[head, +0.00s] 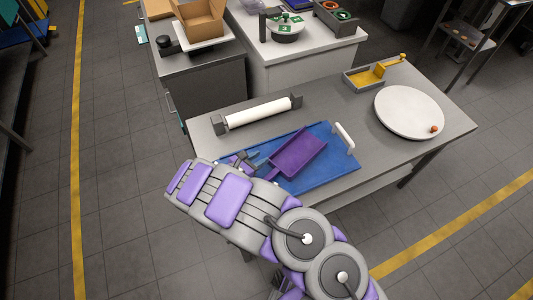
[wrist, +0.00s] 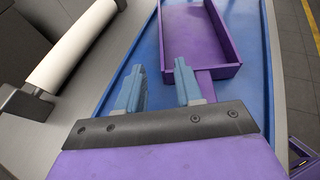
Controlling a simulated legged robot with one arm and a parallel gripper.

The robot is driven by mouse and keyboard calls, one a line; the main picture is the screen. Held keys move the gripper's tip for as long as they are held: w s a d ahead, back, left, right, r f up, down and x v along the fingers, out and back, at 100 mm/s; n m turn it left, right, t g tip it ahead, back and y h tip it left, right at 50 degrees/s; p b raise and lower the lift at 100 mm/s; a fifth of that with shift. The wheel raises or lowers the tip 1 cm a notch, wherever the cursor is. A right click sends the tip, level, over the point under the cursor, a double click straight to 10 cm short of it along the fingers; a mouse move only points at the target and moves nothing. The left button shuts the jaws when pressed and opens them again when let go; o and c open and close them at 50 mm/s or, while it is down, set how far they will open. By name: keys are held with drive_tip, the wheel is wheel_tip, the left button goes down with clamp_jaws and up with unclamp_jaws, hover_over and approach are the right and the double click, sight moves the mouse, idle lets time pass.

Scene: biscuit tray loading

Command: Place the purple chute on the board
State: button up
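The purple chute (head: 298,152) is a shallow open tray with a narrow handle. It lies on the blue board (head: 325,178), which has a raised rim and a white handle (head: 344,138) at its right end. In the wrist view the chute (wrist: 208,40) is ahead and to the right, and its handle runs down beside my right finger. My gripper (head: 246,160) is over the left part of the board. In the wrist view my gripper (wrist: 160,80) is open, with only blue board between the fingers. I cannot tell whether the right finger touches the chute's handle.
A white roller in dark holders (head: 257,112) lies behind the board on the grey table (head: 355,108). A white round plate (head: 405,110) with a small orange item (head: 434,129) and a yellow crank box (head: 372,77) stand to the right. Counters stand behind.

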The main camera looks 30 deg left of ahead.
drive_tip(key=shift+s+a+r, duration=0.1)
drive_tip(key=shift+s+a, duration=0.15)
drive_tip(key=shift+s, duration=0.1)
drive_tip(key=shift+d, duration=0.15)
